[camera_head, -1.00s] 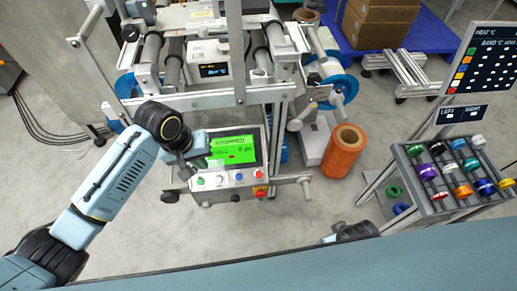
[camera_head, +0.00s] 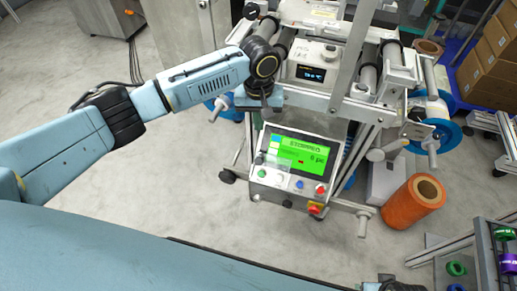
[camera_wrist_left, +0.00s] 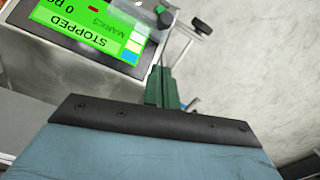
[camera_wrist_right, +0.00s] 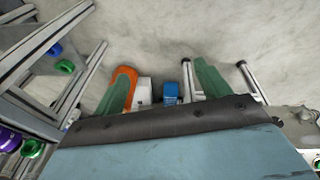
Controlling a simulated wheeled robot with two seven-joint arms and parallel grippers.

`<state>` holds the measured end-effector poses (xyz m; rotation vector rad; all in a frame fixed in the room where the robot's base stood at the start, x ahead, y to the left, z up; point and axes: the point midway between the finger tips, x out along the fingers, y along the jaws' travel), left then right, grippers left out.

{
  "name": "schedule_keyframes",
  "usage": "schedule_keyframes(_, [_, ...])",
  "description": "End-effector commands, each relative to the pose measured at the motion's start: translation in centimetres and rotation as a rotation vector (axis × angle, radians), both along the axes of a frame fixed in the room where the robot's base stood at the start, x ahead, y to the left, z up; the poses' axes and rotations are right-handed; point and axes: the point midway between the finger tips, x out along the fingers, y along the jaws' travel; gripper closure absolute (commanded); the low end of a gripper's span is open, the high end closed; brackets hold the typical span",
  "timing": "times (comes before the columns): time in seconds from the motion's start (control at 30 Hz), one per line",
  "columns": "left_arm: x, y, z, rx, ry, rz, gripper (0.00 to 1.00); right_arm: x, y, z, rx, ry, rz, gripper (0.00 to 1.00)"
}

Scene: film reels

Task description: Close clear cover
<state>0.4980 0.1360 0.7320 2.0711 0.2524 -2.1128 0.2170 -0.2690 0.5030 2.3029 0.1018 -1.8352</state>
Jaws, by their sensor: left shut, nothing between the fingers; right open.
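The control panel (camera_head: 300,165) has a lit green screen reading STOPPED and a row of buttons below it. A small see-through piece, apparently the clear cover (camera_head: 270,160), stands over the left end of the button row; it also shows faintly in the left wrist view (camera_wrist_left: 152,12). Its exact angle is hard to tell. My left gripper (camera_head: 265,104) is just above the panel's upper left corner, with its green fingers (camera_wrist_left: 163,78) shut and empty beside the panel. My right gripper (camera_wrist_right: 165,68) is open and empty over the floor, away from the panel.
The machine's rollers and metal frame (camera_head: 375,105) rise behind and right of the panel. An orange roll (camera_head: 412,203) stands on the floor at right. A rack with colored reels (camera_head: 500,250) is at the lower right. Floor left of the panel is clear.

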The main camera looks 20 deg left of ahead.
Motion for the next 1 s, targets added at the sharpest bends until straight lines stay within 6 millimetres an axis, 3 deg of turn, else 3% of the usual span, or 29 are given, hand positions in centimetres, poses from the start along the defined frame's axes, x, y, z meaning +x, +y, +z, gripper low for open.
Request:
schedule_keyframes(0.37, [-0.1, 0.0, -5.3, 0.001, 0.000, -0.002, 1.00, 1.1, 2.6, 4.9, 0.038, -0.033, 0.002, 0.25])
schedule_keyframes(0.5, [-1.6, -0.4, -6.7, 0.000, 0.000, -0.004, 1.00, 1.1, 3.3, 6.6, 0.048, -0.042, 0.002, 0.25])
schedule_keyframes(0.73, [-2.7, -0.7, -7.6, 0.001, -0.001, -0.002, 1.00, 1.0, 3.7, 8.2, 0.058, -0.049, 0.001, 0.25])
schedule_keyframes(1.0, [-2.9, -0.7, -7.7, 0.000, -0.001, -0.002, 1.00, 0.9, 3.8, 8.5, 0.059, -0.050, 0.001, 0.25])
